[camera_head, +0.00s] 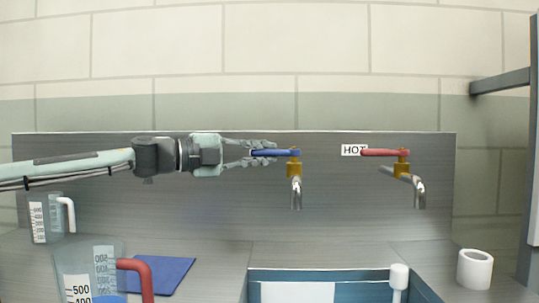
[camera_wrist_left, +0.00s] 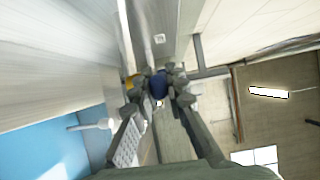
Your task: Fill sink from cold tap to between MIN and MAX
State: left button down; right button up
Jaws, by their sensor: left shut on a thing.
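The cold tap (camera_head: 296,187) has a blue lever (camera_head: 278,153) on a brass body and a chrome spout pointing down over the sink. My left gripper (camera_head: 268,150) comes in from the left and is shut on the lever's left end. In the left wrist view the blue lever (camera_wrist_left: 158,86) shows between the fingertips. The sink (camera_head: 345,274) below has blue walls and a white area inside; its MIN and MAX marks cannot be made out. No water stream shows under the spout. My right gripper is not in view.
The hot tap (camera_head: 404,168), with a red lever and HOT label (camera_head: 353,150), is to the right. A white cup (camera_head: 475,269) stands right.

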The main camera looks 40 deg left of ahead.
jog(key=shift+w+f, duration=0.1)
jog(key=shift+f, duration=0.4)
pick_arm(q)
jog(key=c, duration=1.5)
grip_release()
jog(key=shift+c, duration=0.2)
jog(key=shift+a+r, duration=0.1)
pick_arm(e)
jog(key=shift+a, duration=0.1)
